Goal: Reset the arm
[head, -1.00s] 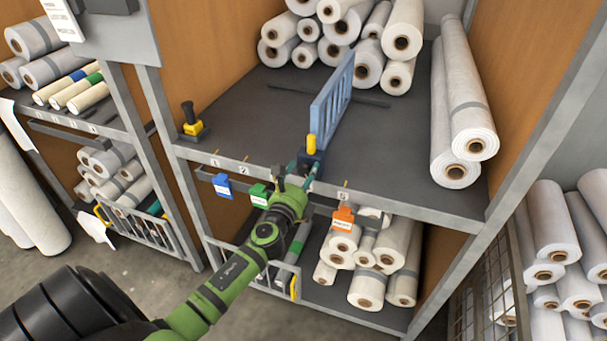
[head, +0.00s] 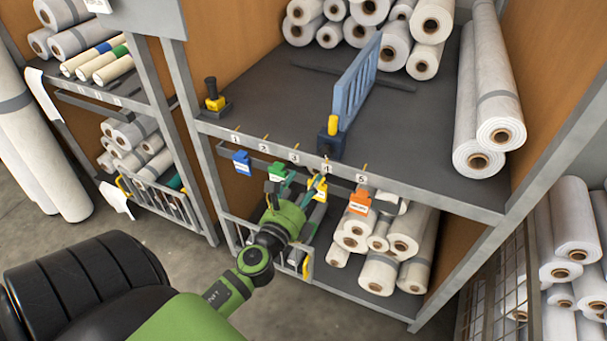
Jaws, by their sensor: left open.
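A blue slatted gate-like arm (head: 358,82) stands upright on the dark shelf, running back from the front edge. Its dark blue base with a yellow knob (head: 333,126) sits near the number 4 mark. My left gripper (head: 298,183) is open and empty, in front of and below the shelf edge, near the hanging tags. It is apart from the blue arm. My right gripper is out of view.
A black-knobbed lever on a yellow base (head: 212,97) stands at the shelf's left front. Blue (head: 242,161) and orange (head: 360,202) tags hang from the front edge. White rolls fill the shelf back, its right side and the lower bay. The shelf's middle is mostly clear.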

